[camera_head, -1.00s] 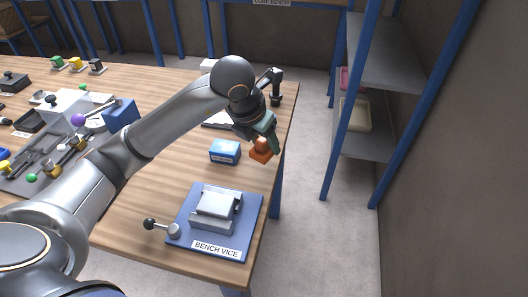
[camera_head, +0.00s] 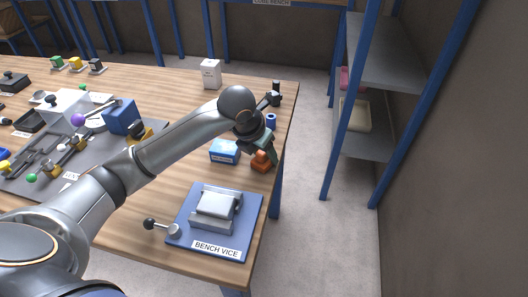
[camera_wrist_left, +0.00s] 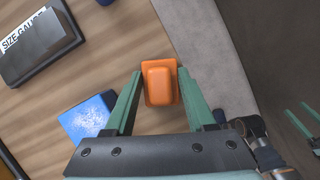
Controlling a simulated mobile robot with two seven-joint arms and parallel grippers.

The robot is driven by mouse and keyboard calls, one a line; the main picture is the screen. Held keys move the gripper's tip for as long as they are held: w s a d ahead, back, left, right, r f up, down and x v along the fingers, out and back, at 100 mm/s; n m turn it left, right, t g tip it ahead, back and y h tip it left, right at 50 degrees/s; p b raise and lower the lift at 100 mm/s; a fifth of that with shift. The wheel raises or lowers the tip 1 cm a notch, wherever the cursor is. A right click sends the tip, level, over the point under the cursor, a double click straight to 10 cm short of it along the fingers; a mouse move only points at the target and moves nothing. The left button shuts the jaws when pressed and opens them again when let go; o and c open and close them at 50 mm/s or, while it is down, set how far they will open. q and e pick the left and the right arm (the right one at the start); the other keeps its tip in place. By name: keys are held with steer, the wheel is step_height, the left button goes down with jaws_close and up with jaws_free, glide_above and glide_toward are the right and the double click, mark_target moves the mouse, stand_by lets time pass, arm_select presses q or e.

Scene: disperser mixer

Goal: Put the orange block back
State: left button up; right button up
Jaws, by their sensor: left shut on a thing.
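The orange block (camera_head: 262,161) is at the right edge of the wooden table, just right of a blue box. In the left wrist view the orange block (camera_wrist_left: 159,82) lies between the two green fingers. My left gripper (camera_head: 266,153) is shut on it, with a finger on each side. I cannot tell whether the block touches the tabletop.
The blue box (camera_head: 224,151) stands close by, left of the block. The bench vice (camera_head: 216,208) on its blue plate is nearer the front. In the left wrist view a black size gauge (camera_wrist_left: 40,48) lies at upper left. The table edge and floor (camera_wrist_left: 205,45) are just right.

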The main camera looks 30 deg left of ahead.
arm_select(q)
steer(key=o, duration=1.3)
steer(key=shift+s+r+p, duration=0.1)
steer(key=shift+r+p, duration=0.2)
steer(key=shift+r, duration=0.15)
steer(key=v, duration=1.1)
steer(key=shift+s+r, duration=0.1)
steer(key=shift+r, duration=0.1)
